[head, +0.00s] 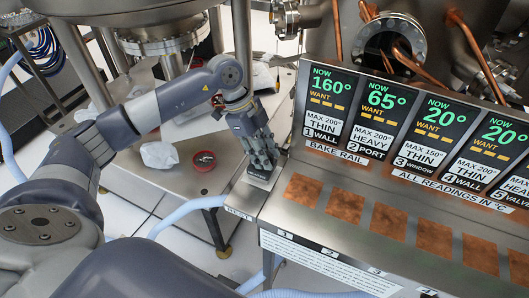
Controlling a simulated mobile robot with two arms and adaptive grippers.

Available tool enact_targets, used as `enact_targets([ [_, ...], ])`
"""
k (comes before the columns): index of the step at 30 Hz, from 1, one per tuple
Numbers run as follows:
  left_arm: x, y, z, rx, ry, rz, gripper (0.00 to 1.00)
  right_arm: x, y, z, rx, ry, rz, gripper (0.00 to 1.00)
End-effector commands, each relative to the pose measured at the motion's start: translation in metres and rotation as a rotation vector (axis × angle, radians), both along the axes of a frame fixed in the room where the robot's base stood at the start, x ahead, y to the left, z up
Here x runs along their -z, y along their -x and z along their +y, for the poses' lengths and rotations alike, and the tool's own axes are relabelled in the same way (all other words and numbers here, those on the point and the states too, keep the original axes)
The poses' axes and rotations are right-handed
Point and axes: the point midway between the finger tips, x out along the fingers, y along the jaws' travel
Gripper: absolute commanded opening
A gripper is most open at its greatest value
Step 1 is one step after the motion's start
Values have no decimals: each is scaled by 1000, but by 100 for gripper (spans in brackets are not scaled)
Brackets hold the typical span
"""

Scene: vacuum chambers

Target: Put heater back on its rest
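My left gripper (261,160) points down over the left end of the steel bake rail console (250,199). Its fingertips are at a small dark grey block (258,180) on the console top. I cannot tell whether this block is the heater or its rest, or whether the fingers grip it. The fingers look close together, but any gap between them is hidden. No other thing is clearly a heater. My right gripper is not in view.
Display panels (332,88) reading 160°, 65°, 20° and 20° stand right of the gripper. Several copper patches (302,190) line the console. A red round dish (204,161) and a crumpled white wipe (159,155) lie left. Steel chamber parts (165,40) stand behind.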

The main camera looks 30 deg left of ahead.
Motion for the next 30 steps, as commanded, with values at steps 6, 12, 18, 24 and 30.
enact_targets([
  [6, -6, 0, 0, 0, 0, -1, 29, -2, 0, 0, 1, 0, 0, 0],
  [12, -31, -1, 13, -1, 0, -6, 29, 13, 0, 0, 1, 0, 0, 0],
  [18, -72, 0, 30, -2, 0, -8, 29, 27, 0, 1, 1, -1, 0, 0],
  [24, -102, 1, 42, -1, 1, -3, 29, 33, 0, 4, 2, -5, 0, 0],
  [30, -114, 2, 46, -1, 1, -1, 29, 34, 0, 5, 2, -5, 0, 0],
])
